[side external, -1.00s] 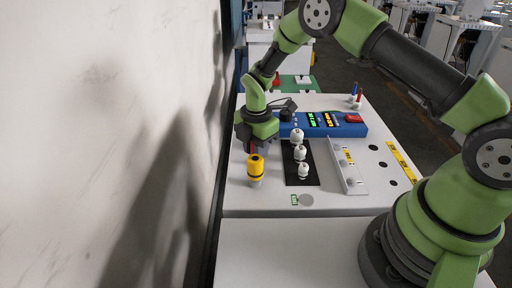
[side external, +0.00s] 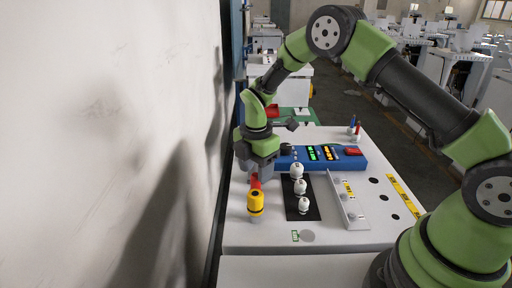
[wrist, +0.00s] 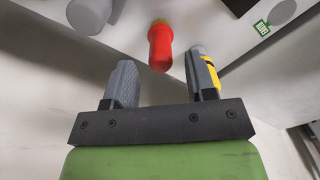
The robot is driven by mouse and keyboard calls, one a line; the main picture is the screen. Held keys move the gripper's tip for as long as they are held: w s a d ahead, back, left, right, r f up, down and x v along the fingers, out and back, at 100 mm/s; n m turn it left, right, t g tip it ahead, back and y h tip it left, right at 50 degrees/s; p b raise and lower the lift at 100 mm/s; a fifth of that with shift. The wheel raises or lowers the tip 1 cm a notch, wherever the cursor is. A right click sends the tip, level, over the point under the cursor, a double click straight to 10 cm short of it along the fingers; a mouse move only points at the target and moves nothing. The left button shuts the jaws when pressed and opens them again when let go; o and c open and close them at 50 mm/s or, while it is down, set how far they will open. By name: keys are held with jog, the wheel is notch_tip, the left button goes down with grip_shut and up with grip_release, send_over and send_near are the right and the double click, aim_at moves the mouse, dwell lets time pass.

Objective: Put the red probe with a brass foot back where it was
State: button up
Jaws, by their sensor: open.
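A red probe (side external: 255,181) stands at the left of the white table, just behind a yellow cylinder in the side view. In the wrist view the red probe (wrist: 160,50) lies beyond and between my fingertips, with an orange-brown end. My gripper (side external: 258,174) is above the red probe, its fingers apart; in the wrist view my gripper (wrist: 163,72) is open and empty. I cannot tell whether the foot is brass or what the probe rests on. Another slim red piece (side external: 358,127) stands upright at the back right beside a blue one (side external: 351,121).
The yellow cylinder (side external: 255,202) is close in front; it shows behind one finger in the wrist view (wrist: 209,72). Several white knobbed pieces (side external: 300,187) stand on a black mat. A blue instrument panel (side external: 320,158) and a white bracket (side external: 347,202) are to the right. A wall borders the left.

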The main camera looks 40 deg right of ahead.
notch_tip(320, 180, up, 7)
jog(key=shift+r, duration=0.15)
jog(key=r, duration=0.1)
notch_tip(320, 180, up, 8)
jog(key=r+m+t, duration=0.1)
jog(key=m+t, duration=0.1)
jog(key=m, duration=0.3)
send_over(256, 174)
jog(key=s, duration=0.4)
jog(key=s+a+r+m+t+y, duration=0.1)
jog(key=s+a+r+m, duration=0.1)
jog(key=s+r+m, duration=0.35)
jog(key=s+r+m+t+y, duration=0.1)
jog(key=s+m+t, duration=0.3)
jog(key=s+m, duration=0.7)
jog(key=shift+s+a+r, duration=0.2)
jog(key=shift+s+a, duration=0.25)
jog(key=shift+s, duration=1.25)
jog(key=shift+m, duration=0.25)
